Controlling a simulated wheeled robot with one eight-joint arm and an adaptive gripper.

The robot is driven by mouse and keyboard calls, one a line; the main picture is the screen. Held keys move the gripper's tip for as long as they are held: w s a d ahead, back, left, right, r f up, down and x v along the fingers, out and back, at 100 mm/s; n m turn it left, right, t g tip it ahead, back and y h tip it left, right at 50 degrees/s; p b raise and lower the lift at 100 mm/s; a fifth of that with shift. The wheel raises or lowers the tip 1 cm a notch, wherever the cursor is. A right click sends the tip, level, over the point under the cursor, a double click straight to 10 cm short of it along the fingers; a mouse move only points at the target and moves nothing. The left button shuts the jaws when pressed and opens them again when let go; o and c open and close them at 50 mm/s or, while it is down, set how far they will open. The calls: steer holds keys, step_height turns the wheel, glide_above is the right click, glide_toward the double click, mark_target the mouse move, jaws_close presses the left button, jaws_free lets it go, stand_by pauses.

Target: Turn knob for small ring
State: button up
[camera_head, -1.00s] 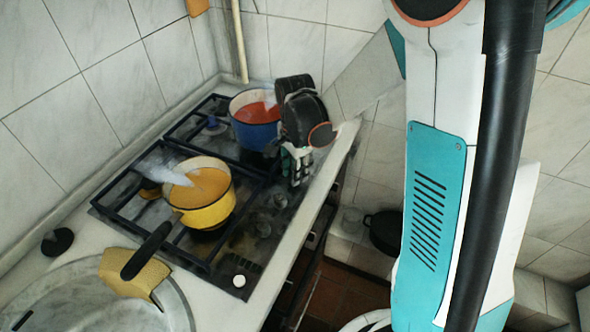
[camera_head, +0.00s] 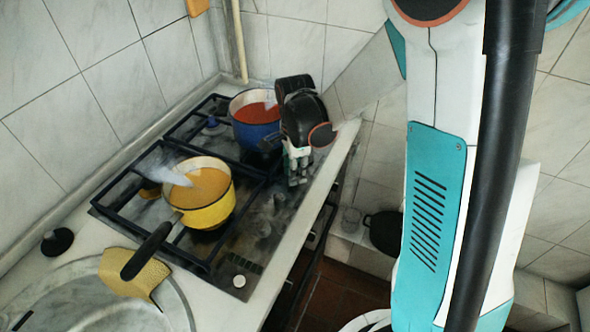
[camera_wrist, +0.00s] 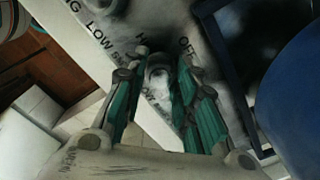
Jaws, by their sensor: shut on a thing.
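My gripper (camera_head: 297,181) points down at the right front edge of the gas hob (camera_head: 229,262). Printed words, including "LOW" and "OFF", show around this knob. In the head view the gripper hides the knob it holds. Other knobs (camera_head: 263,228) sit along the same strip, blurred by haze, and a white knob or button (camera_head: 239,281) is at the near end.
A blue pot (camera_head: 257,134) with red contents stands at the back, close to my gripper. A dark pan (camera_head: 384,231) is lower right.

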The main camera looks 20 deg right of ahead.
steer(key=o, duration=1.1)
steer(key=shift+r, duration=0.1)
step_height(320, 180, up, 12)
steer(key=shift+f, duration=0.1)
steer(key=shift+s, duration=0.1)
steer(key=s+r+n+t, duration=0.2)
steer(key=s+n, duration=0.3)
steer(key=n, duration=0.1)
steer(key=s+r+n+t, duration=0.1)
steer(key=s+n+t, duration=0.1)
steer(key=s+n, duration=0.4)
steer(key=s+r+n+t, duration=0.2)
steer(key=s+n+t, duration=0.1)
steer(key=s+n, duration=0.2)
steer(key=shift+s+r+n, duration=0.25)
steer(key=shift+r+n, duration=0.05)
steer(key=shift+n, duration=0.3)
